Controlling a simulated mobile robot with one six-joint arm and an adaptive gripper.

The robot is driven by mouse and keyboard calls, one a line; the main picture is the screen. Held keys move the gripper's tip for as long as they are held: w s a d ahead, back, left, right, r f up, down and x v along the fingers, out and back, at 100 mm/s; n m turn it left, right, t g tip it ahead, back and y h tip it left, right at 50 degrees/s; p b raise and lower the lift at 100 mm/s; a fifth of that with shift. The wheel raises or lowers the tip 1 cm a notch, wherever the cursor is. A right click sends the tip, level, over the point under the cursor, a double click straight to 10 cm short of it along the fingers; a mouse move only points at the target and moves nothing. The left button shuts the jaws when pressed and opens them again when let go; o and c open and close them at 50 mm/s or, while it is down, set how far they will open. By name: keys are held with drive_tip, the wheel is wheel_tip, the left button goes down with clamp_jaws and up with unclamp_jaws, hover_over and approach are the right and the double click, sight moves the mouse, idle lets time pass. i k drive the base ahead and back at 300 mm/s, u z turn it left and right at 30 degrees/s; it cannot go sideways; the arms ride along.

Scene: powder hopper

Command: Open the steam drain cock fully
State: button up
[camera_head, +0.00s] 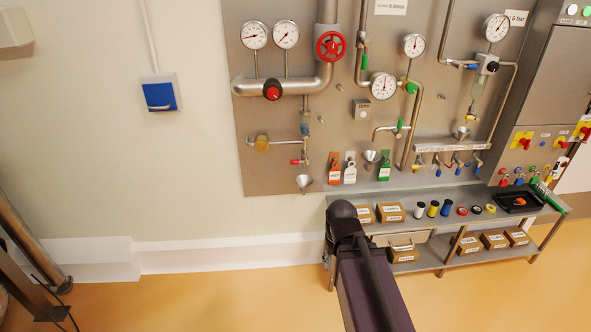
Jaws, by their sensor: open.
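The steel panel (340,110) on the wall carries pipes, gauges and valves. At its lower left a small cock with a red lever (296,161) sits on a thin vertical drain pipe above a funnel (304,183). Its lever points left, crosswise to the pipe. I take this as the steam drain cock, but no label on it is readable. A dark link of my arm (375,290) rises from the bottom edge and ends in a rounded joint below the panel. My gripper does not show.
A red handwheel (330,46) and a red-knobbed valve (272,90) sit on the thick pipe above. Hanging tags (334,170) are right of the funnel. A steel shelf bench (400,222) with boxes and rolls stands at right. The floor and wall at left are mostly clear.

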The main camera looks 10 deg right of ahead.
sight(305, 157)
drive_tip(key=u, duration=0.3)
drive_tip(key=i, duration=1.1)
drive_tip(key=z, duration=0.3)
